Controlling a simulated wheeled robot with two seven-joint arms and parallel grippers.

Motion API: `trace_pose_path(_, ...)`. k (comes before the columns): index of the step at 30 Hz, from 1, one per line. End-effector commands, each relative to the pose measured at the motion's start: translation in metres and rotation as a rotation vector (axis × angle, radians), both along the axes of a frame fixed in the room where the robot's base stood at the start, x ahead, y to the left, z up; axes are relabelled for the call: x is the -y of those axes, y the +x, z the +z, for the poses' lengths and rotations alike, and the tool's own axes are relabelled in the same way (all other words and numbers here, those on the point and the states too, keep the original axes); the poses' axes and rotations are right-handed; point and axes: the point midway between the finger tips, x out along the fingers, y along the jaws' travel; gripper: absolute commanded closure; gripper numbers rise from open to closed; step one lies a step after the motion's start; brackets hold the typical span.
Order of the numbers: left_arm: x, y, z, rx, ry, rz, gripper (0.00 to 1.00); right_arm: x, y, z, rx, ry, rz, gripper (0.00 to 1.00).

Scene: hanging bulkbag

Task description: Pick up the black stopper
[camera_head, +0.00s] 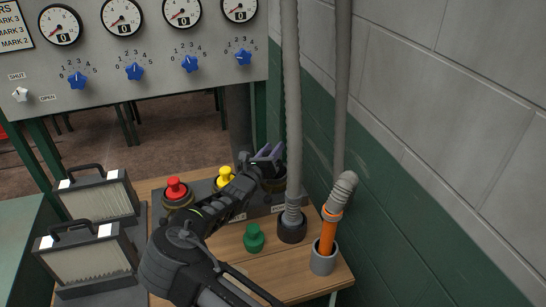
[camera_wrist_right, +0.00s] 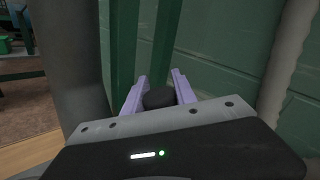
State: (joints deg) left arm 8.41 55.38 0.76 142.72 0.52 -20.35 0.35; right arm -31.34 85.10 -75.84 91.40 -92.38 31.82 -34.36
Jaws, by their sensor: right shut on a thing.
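My right gripper (camera_head: 268,154) reaches over the far right of the wooden bench, its purple fingers pointing away and up. In the right wrist view, its two purple fingers (camera_wrist_right: 158,92) are shut on the black stopper (camera_wrist_right: 159,98), a dark rounded knob between them. The stopper's lower part is hidden behind the gripper body. In the head view I cannot make the stopper out clearly against the dark gripper. My left gripper is not in view.
A red stopper (camera_head: 176,188) and a yellow stopper (camera_head: 225,177) sit in a row on the bench. A green stopper (camera_head: 253,238) stands nearer. Grey hoses (camera_head: 292,110) rise on the right, close to the gripper. An orange-ended hose (camera_head: 330,232) sits in a grey socket (camera_head: 323,258).

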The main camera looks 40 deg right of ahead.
Motion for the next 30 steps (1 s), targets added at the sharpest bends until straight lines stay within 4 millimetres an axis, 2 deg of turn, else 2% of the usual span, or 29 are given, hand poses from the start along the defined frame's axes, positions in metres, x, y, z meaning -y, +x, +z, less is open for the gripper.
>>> trace_pose_path(9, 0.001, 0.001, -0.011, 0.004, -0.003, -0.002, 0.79, 0.000, 0.000, 0.060, 0.005, 0.001, -0.001, 1.00)
trace_pose_path(13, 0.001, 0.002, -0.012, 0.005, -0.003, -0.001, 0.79, 0.000, 0.000, 0.078, 0.004, 0.002, 0.000, 1.00)
trace_pose_path(18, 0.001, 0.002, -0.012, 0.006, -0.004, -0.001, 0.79, 0.001, 0.000, 0.086, 0.000, 0.000, -0.001, 1.00)
trace_pose_path(30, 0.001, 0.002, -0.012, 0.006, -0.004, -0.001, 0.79, 0.000, 0.000, 0.086, -0.001, -0.001, -0.001, 1.00)
